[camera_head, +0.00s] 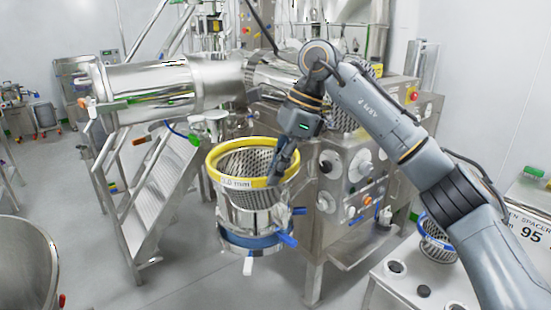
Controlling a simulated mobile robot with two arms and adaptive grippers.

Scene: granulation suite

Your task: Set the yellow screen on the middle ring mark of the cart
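The yellow screen (228,184) is a perforated metal basket with a yellow rim and a white size label ending in "mm". It is upright over a round steel housing (240,219) with a blue band. Its upper mesh wall shows above the housing; its lower end is hidden inside or behind it. My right gripper (276,174) reaches down to the right side of the yellow rim, its fingers close together and apparently shut on it. The cart (376,280) is at the lower right, with round marks on its top; the middle mark (423,291) looks dark. My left gripper is out of view.
A blue-rimmed screen (437,238) stands on the cart's far side, partly hidden by my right arm.

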